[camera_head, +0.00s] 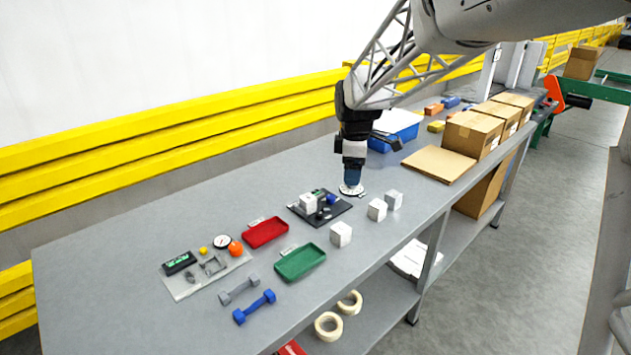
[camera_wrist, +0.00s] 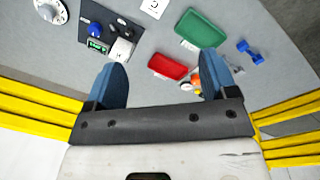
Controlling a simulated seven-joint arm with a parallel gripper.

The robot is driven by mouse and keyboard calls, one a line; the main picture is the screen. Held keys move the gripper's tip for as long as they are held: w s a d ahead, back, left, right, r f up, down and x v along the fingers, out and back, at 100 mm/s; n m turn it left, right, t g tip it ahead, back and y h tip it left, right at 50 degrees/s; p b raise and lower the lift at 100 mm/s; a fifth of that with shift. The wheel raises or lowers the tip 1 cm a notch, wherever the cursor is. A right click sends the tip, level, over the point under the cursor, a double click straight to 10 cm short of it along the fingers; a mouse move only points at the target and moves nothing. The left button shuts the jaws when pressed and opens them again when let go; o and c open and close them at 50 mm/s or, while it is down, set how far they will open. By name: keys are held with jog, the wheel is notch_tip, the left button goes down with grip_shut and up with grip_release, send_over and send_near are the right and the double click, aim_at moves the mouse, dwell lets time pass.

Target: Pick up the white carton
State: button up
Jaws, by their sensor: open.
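Several small white cartons stand on the grey bench in the head view: one near the green tray (camera_head: 341,234), one further right (camera_head: 377,210) and one beyond it (camera_head: 394,199). Another white box (camera_head: 308,202) sits on a black board (camera_head: 335,213). The pictures do not tell which one the task names. My gripper (camera_head: 352,180) is above the bench, right of the black board and left of the two right-hand cartons, holding nothing. In the wrist view its blue fingers (camera_wrist: 165,62) are apart. That view shows the board's white box (camera_wrist: 122,50) and a white carton at the top edge (camera_wrist: 153,7).
A round white dial (camera_head: 352,190) lies below my gripper. Red (camera_head: 266,232) and green (camera_head: 300,262) trays, dumbbells (camera_head: 254,307) and a parts board (camera_head: 205,273) are to the left. Cardboard boxes (camera_head: 472,133) and a blue bin (camera_head: 400,122) stand behind right. The bench's far left is clear.

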jog(key=w+a+f+n, duration=0.5)
jog(key=w+a+f, duration=0.1)
jog(key=w, duration=0.4)
jog(key=n+g, duration=0.1)
jog(key=n, duration=0.4)
send_over(308, 197)
notch_tip(308, 197, down, 8)
jog(key=shift+f, duration=0.15)
jog(key=shift+w+a+f, duration=0.1)
jog(key=shift+a+f, duration=0.05)
jog(key=shift+f, duration=0.05)
jog(key=shift+f, duration=0.1)
jog(key=shift+f, duration=1.2)
jog(key=shift+f, duration=0.1)
jog(key=shift+s+d+f, duration=0.1)
jog(key=shift+f, duration=1.15)
jog(key=shift+s+d+f, duration=0.1)
jog(key=shift+f, duration=1.1)
